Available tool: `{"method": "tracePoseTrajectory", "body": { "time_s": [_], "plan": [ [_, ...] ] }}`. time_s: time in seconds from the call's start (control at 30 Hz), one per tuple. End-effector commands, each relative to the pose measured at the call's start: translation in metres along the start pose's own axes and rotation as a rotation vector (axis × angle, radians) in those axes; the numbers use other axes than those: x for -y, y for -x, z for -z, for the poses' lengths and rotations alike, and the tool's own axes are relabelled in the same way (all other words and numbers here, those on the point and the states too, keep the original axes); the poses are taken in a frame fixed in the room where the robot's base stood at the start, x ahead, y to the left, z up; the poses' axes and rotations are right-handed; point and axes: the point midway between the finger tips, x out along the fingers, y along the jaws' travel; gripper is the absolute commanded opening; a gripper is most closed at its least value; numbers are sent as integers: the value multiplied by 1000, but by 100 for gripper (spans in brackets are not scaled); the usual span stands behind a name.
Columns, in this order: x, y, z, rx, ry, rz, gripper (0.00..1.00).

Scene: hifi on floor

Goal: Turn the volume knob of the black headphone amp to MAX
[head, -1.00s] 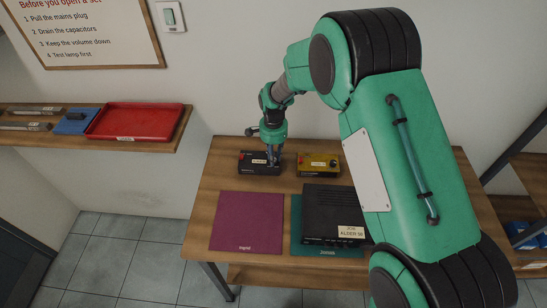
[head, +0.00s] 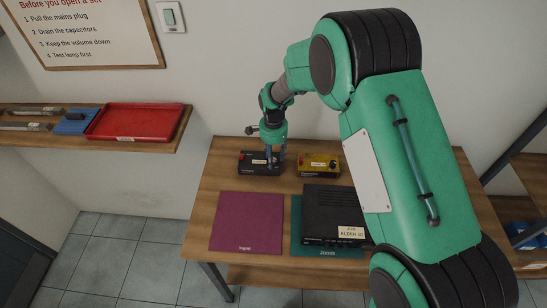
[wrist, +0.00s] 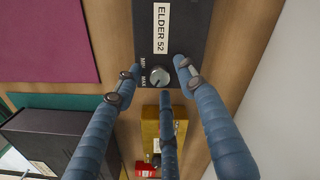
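The black headphone amp (head: 247,170) sits at the back left of the table. In the wrist view, the black amp (wrist: 172,15) has a white label reading ELDER 52. Its round grey volume knob (wrist: 158,77) has small MIN and MAX marks to its left; I cannot clearly read its pointer. My gripper (wrist: 159,80) points down at the knob, with its three blue fingers spread around it. The fingertips look apart from the knob, and nothing is held. In the head view my gripper (head: 275,163) is over the amp's right end and hides the knob.
A yellow amp (head: 318,168) stands close to the right of the black one. A black unit (head: 330,205) labelled ALDEN 56 lies on a teal mat (head: 297,225) in front. A purple mat (head: 247,222) is bare. A red tray (head: 136,122) is on the left shelf.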

Motion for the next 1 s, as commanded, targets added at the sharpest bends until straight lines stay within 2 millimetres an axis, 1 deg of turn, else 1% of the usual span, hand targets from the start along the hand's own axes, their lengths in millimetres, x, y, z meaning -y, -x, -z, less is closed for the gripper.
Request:
{"method": "tracePoseTrajectory", "body": {
  "time_s": [0.17, 0.37, 0.57, 0.9, 1.0],
  "plan": [
    [0, 1, 0, 0, 0, 0, 40],
    [0, 14, 0, -1, 0, 1, 40],
    [1, 39, 0, -1, 0, 2, 40],
    [1, 94, 0, -1, 0, 2, 40],
    [0, 105, 0, 0, 0, 0, 40]
  ]
}}
